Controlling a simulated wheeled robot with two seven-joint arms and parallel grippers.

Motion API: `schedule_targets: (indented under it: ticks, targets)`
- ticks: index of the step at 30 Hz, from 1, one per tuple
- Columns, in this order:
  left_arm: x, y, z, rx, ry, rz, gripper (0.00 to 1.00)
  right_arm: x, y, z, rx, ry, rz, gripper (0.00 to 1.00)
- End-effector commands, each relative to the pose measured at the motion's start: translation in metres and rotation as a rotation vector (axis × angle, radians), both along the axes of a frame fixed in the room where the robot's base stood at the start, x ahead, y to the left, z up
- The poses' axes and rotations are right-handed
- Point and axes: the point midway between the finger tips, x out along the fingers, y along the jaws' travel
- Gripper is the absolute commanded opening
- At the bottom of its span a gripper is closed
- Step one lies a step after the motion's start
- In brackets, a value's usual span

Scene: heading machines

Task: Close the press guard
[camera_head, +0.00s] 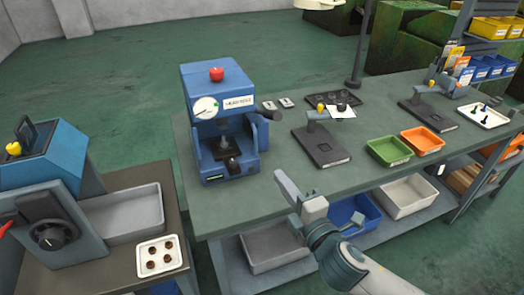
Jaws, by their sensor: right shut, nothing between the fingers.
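The blue press (212,95) stands on the left part of the workbench, with a red knob on top and a round dial on its front. Its front work opening (226,148) shows dark tooling inside, with no panel visibly covering it. I cannot clearly make out the guard itself. My right gripper (281,177) is shut and empty, in front of the bench edge, to the right of and apart from the press. My left gripper is not in view.
The grey-green bench (290,205) also holds a dark stand (320,143), a green bin (389,151) and an orange bin (422,140). Another blue machine (45,175) stands at the left beside a grey tray (125,213).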

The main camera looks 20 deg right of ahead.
Motion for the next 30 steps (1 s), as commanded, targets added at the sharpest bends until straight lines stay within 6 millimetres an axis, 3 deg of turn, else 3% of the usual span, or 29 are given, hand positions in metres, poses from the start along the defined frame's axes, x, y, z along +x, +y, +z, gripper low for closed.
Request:
schedule_targets:
  ticks: [18,24,30]
  targets:
    - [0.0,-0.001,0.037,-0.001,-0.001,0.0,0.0,0.1,0.01,0.002,0.002,0.002,-0.001,0.0]
    - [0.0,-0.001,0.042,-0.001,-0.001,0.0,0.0,0.117,0.011,0.0,0.0,0.001,-0.001,0.0]
    - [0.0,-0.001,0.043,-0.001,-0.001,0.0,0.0,0.121,0.012,-0.002,0.001,0.001,-0.001,0.0]
